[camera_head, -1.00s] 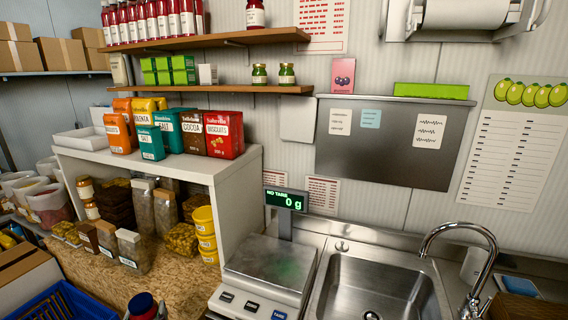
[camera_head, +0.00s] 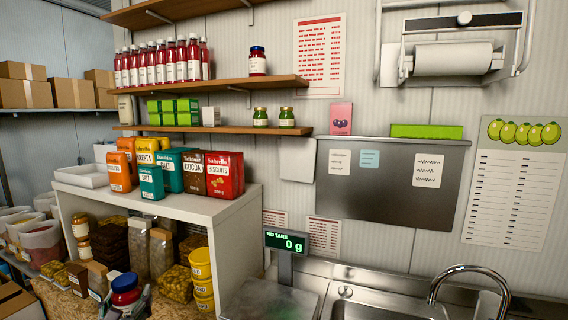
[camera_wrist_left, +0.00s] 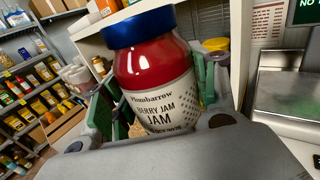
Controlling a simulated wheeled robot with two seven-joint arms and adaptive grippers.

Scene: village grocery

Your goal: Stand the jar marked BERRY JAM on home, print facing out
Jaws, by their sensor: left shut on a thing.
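The BERRY JAM jar (camera_wrist_left: 155,80) is red with a blue lid and a white label. In the left wrist view it is slightly tilted, its print facing that camera. My left gripper (camera_wrist_left: 150,105) is shut on it, with green-lined fingers at both sides. In the head view the jar (camera_head: 125,290) is at the lower left, in front of the white shelf unit, the gripper (camera_head: 127,306) around its lower part. A similar blue-lidded jar (camera_head: 257,63) stands on the upper wooden shelf (camera_head: 215,92). No place marked home is readable. My right gripper is out of view.
Red bottles (camera_head: 160,65) fill the upper shelf's left part; room shows around its jar. Packets crowd the white unit (camera_head: 205,210). A scale and tap stand right.

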